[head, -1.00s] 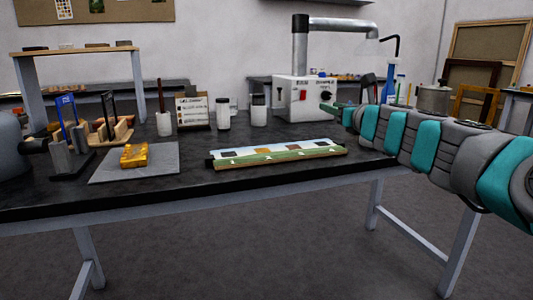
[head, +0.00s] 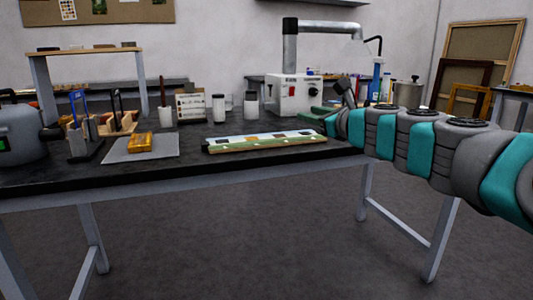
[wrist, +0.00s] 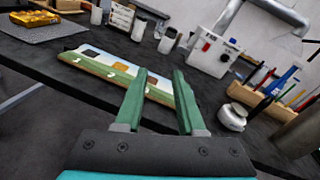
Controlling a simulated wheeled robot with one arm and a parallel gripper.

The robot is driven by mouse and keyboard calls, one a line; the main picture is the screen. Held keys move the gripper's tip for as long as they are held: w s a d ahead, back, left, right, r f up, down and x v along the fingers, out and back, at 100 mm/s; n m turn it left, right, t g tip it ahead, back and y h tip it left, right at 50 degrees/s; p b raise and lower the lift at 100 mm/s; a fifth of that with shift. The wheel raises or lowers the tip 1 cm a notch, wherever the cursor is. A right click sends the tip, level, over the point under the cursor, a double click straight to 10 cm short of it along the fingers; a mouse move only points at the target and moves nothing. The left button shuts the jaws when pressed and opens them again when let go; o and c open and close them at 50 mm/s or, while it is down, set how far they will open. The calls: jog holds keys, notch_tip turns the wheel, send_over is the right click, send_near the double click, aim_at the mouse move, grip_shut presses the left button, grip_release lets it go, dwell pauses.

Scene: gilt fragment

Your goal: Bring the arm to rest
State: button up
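My arm reaches in from the right edge of the head view, grey with teal bands. My gripper (head: 322,116) is at its far end, small and partly hidden by the arm's links there. In the wrist view my gripper (wrist: 159,78) shows two green fingers standing apart with nothing held between them. The fingers are in front of the painted panel (wrist: 115,70) in that view. The panel also lies flat on the black workbench in the head view (head: 262,143), left of my gripper.
The workbench (head: 190,172) holds a gold fragment (head: 143,143) on a grey mat (head: 118,155), tool stands, jars (head: 218,107) and a white extractor box (head: 294,95) at the back. A grey device (head: 20,135) stands at the left end. The floor in front is clear.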

jog(key=s+a+f+n+g+y, duration=0.1)
jog(key=s+a+f+n+g, duration=0.3)
jog(key=s+a+f+n, duration=0.3)
jog(key=s+a+f+n+g, duration=0.45)
jog(key=s+f+n, duration=0.35)
jog(key=s, duration=0.2)
jog(key=s+d+f+n+g+h, duration=0.2)
jog(key=s+d+f+n+g, duration=0.15)
jog(key=s+f, duration=0.5)
jog(key=s+d+f+n+g+h, duration=0.25)
jog(key=s+f+n, duration=0.25)
jog(key=s+f, duration=0.3)
jog(key=s+d+f+n+g+h, duration=0.1)
jog(key=s+d+f+n+h, duration=0.1)
jog(key=s+d, duration=0.2)
jog(key=s+d+f+n+g+h, duration=0.2)
jog(key=s+d, duration=0.3)
jog(key=s, duration=0.4)
jog(key=shift+s+d+f, duration=0.3)
jog(key=shift+f, duration=0.1)
